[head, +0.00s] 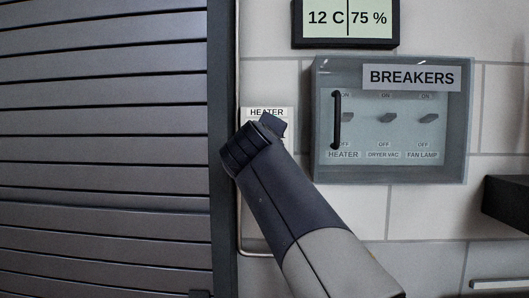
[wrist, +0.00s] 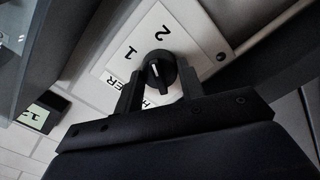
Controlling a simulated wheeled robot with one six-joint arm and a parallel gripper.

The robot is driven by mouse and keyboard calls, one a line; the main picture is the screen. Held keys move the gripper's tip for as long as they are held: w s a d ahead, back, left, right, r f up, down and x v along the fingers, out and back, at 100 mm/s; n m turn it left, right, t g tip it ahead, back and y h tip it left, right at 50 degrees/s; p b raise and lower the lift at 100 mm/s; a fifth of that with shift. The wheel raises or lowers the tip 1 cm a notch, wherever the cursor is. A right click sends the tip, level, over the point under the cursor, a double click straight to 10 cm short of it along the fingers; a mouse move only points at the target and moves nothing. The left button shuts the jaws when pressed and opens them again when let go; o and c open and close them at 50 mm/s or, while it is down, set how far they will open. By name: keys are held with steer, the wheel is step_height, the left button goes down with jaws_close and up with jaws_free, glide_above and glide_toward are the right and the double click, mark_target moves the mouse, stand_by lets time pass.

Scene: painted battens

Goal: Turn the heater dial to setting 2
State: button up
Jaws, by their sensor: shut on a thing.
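The heater dial (wrist: 160,71) is a round black knob with a short white mark on its face. It sits on a white plate (wrist: 185,25) marked HEATER, 1 and 2, seen roughly upside down in the wrist view. My gripper (wrist: 159,82) is shut on the dial, one finger on each side. The white mark lies on the left part of the knob; I cannot tell for sure which setting it points to. In the head view my gripper (head: 268,126) covers the dial, and only the plate's HEATER label (head: 267,112) shows above it.
A clear-fronted breaker box (head: 465,130) with a black handle and switches is right of the plate. A display (head: 347,20) above reads 12 C and 75 %. A dark slatted shutter (head: 105,150) fills the left. A dark box (head: 508,203) juts out at the right edge.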

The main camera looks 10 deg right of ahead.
steer(key=shift+f+m+b, duration=0.1)
steer(key=shift+m+b, duration=0.85)
steer(key=shift+m, duration=1.05)
steer(key=o, duration=1)
steer(key=b+v, duration=0.2)
steer(key=v, duration=0.8)
steer(key=shift+s+a, duration=0.1)
steer(key=shift+s, duration=0.3)
steer(key=shift+w, duration=0.1)
